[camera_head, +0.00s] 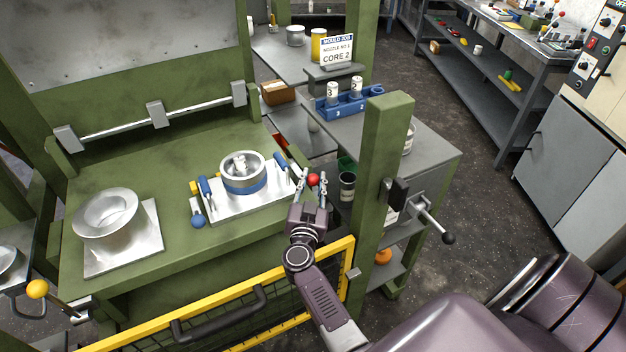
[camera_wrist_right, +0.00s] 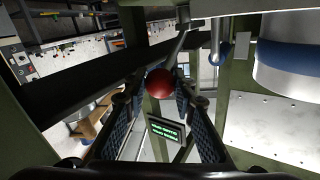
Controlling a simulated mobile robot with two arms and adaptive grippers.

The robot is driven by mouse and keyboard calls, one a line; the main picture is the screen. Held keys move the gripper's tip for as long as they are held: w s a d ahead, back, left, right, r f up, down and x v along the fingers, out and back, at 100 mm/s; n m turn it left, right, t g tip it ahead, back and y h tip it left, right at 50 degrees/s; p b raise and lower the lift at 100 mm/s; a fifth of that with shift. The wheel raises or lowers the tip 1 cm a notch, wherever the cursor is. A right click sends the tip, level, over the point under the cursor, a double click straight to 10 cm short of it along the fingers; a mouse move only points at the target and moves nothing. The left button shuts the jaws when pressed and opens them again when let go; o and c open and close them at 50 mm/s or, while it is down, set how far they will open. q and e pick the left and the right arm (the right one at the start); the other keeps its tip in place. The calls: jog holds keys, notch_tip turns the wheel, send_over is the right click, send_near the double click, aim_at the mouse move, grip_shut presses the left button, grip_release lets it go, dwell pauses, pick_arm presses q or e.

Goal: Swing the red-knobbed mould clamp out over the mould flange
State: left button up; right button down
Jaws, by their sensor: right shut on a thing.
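The red knob (camera_head: 313,179) of the mould clamp is at the right edge of the green press table. My right gripper (camera_head: 312,174) is shut on it, with one finger on each side. In the right wrist view the red knob (camera_wrist_right: 160,83) sits between the fingertips, and a thin metal bar runs up from it. The mould (camera_head: 243,176) is a silver ring with a blue band, standing on a silver plate (camera_head: 228,209) left of the gripper. The clamp's inner end is not clear. My left gripper is not in view.
A blue-knobbed clamp (camera_head: 198,220) is at the plate's left front. A flanged metal funnel (camera_head: 108,214) stands at the left of the press table. A green post (camera_head: 384,170) rises close right of my right arm, and a yellow-framed guard (camera_head: 270,294) runs in front.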

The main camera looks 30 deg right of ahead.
jog(key=shift+d+r+y+p, duration=0.2)
jog(key=shift+y+p, duration=0.1)
jog(key=shift+p, duration=0.2)
jog(key=shift+d+r+n+t+y+p, duration=0.2)
jog(key=shift+d+n+t+y+p, duration=0.1)
jog(key=shift+n+t+p, duration=0.3)
jog(key=shift+d+f+n+y+p, duration=0.1)
jog(key=shift+d+n+y+p, duration=0.2)
jog(key=shift+y, duration=0.3)
jog(key=shift+d+f+n+t+y, duration=0.2)
jog(key=shift+d+n+t+y, duration=0.1)
jog(key=shift+n+t+y, duration=0.4)
jog(key=c, duration=1.6)
grip_release()
jog(key=shift+f, duration=0.1)
